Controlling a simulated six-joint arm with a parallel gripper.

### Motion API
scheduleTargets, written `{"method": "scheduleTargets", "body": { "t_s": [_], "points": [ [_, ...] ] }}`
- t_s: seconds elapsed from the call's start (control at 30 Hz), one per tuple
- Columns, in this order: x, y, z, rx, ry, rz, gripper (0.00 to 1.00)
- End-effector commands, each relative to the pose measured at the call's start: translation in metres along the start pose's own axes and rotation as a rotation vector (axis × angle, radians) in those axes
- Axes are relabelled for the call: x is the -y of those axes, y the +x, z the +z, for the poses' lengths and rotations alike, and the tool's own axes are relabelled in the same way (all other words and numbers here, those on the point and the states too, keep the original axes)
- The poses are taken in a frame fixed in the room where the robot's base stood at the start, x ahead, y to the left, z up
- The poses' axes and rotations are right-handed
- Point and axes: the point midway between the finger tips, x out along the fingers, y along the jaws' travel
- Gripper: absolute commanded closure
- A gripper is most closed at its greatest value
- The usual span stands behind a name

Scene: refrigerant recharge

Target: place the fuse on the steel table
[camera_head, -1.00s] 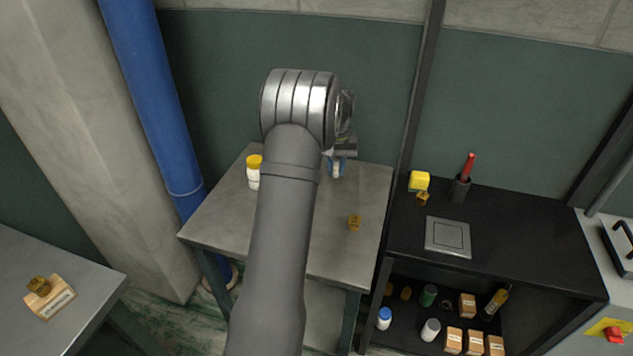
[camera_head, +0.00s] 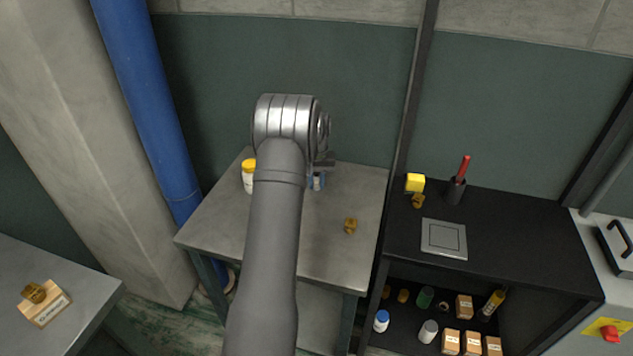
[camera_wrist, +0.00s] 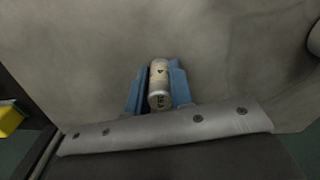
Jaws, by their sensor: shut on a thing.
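The fuse is a cream cylinder with dark print, seen in the wrist view (camera_wrist: 159,84). My gripper (camera_wrist: 157,88) is shut on it, with a blue finger on each side. The grey table top fills much of the wrist view beyond the fuse. I cannot tell whether the fuse touches it.
A yellow-capped white bottle (camera_head: 248,177) stands left of my arm on the steel table. A small brass fitting (camera_head: 351,226) lies right of it. A black shelf unit (camera_head: 510,240) adjoins on the right, with a yellow block (camera_head: 415,182) on top. The table's front right is clear.

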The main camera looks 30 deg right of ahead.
Motion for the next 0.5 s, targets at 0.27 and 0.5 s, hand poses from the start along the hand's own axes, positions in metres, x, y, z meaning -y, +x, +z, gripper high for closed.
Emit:
{"method": "scheduleTargets", "body": {
  "t_s": [0.27, 0.5],
  "points": [
    [0.0, 0.0029, 0.0002, 0.001, 0.0, 0.0, 0.58],
    [0.0, 0.0016, 0.0001, 0.0, 0.0, 0.0, 0.58]
  ]
}}
